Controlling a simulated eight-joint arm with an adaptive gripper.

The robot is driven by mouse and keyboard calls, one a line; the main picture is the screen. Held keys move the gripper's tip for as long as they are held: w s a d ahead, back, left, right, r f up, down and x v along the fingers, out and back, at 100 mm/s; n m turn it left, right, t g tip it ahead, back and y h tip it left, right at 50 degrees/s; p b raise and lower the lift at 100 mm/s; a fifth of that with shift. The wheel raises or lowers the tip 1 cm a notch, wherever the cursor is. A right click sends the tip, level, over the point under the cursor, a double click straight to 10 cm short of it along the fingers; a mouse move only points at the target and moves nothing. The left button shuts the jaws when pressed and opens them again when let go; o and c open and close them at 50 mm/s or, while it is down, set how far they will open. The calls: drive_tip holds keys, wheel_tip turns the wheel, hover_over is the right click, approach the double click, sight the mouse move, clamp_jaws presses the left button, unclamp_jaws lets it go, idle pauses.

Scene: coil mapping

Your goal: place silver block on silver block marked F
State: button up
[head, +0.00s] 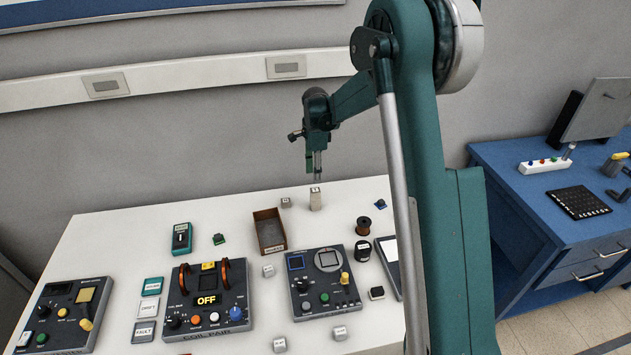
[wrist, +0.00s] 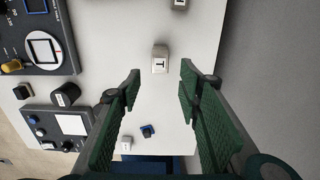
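My gripper (head: 317,176) is above the back of the white table in the head view, over a tall silver block (head: 316,200). In the wrist view my gripper (wrist: 160,84) has its green fingers spread apart with nothing between them. The silver block (wrist: 160,60) shows there just beyond the fingertips, with a mark like a T on top. Another silver block (head: 286,202) stands to its left in the head view and shows at the top edge of the wrist view (wrist: 180,3). I cannot tell which block is marked F.
More silver blocks lie at the middle (head: 268,270) and front (head: 340,333) of the table. A brown open box (head: 269,231) is left of my gripper. A brown spool (head: 363,225) and a small blue part (head: 380,204) are to the right. Control panels (head: 208,298) fill the front.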

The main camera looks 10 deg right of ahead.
drive_tip(key=shift+r, duration=1.2)
drive_tip(key=s+d+r+n+t, duration=0.25)
drive_tip(key=s+r+n, duration=0.65)
drive_tip(key=s+r, duration=1.3)
drive_tip(key=s+f+n+t, duration=0.2)
drive_tip(key=s+n, duration=0.2)
drive_tip(key=s, duration=1)
drive_tip(key=s+f+n+t, duration=0.2)
drive_tip(key=s+n, duration=0.3)
drive_tip(key=s, duration=0.8)
drive_tip(key=shift+s+d+t, duration=0.2)
drive_tip(key=shift+s+t, duration=0.15)
